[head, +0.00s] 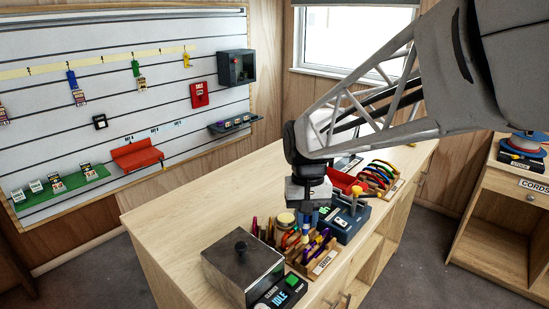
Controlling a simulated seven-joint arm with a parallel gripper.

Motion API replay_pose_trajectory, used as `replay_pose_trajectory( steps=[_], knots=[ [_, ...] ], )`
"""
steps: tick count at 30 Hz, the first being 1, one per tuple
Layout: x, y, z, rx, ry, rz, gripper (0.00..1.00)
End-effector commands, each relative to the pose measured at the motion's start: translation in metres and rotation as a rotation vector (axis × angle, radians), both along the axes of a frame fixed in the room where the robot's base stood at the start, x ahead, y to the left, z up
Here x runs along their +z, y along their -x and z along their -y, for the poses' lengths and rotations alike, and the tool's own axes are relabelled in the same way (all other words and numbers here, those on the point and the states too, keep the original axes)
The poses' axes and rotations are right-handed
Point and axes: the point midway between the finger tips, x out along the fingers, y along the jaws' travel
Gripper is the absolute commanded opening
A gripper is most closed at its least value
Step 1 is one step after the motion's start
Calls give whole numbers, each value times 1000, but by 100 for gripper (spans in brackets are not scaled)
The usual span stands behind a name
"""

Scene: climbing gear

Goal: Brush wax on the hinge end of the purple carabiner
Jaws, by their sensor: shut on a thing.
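My gripper (306,211) points down over the bench and is shut on a slim thing with blue and pale yellow parts (306,230). This may be the brush, but its lower end is lost among the gear below. A purple piece (325,233) shows close to the right of the held thing, in a wooden rack (318,268). It may be the purple carabiner; its hinge end cannot be made out. A round tin with a pale lid (285,218) stands left of my gripper. It may hold wax, but this is too small to tell.
A grey metal box (242,264) with a dark knob and a cleaner unit (281,292) stand at the front of the bench (186,216). The bench's left part is bare.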

Motion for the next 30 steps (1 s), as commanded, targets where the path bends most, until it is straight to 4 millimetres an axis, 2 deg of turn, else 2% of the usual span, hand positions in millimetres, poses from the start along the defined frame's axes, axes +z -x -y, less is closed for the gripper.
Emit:
replay_pose_trajectory(
  steps=[10,12,25,30],
  knots=[
    [-34,0,0,0,0,-2,0],
    [-38,-5,5,-2,0,0,0],
    [-38,-29,29,-1,-1,1,0],
    [-36,-19,19,1,0,0,0]
  ],
)
